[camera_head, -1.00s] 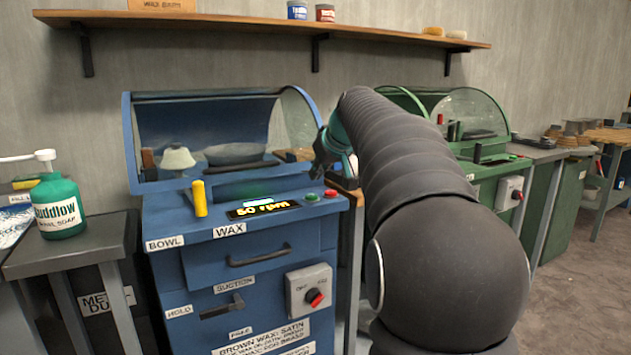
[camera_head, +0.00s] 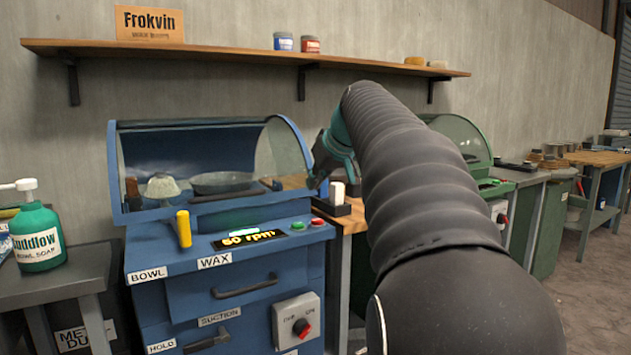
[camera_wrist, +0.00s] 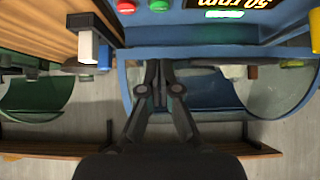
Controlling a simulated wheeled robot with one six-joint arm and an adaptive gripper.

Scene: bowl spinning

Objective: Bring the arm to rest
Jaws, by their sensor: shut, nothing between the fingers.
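My gripper (camera_head: 317,180) is at the right end of the blue machine's clear hood, in front of it or beside it. In the wrist view my gripper (camera_wrist: 157,68) has its fingers together, with nothing between them, near the front edge of the blue machine (camera_wrist: 185,52). A dark bowl (camera_head: 222,183) and a pale domed piece (camera_head: 162,187) sit under the hood.
A green soap bottle (camera_head: 38,238) stands on the side table at left. A white block in a dark holder (camera_head: 338,195) is on the wooden bench right of the machine. A green machine (camera_head: 455,140) is behind my arm. A shelf (camera_head: 230,55) runs along the wall.

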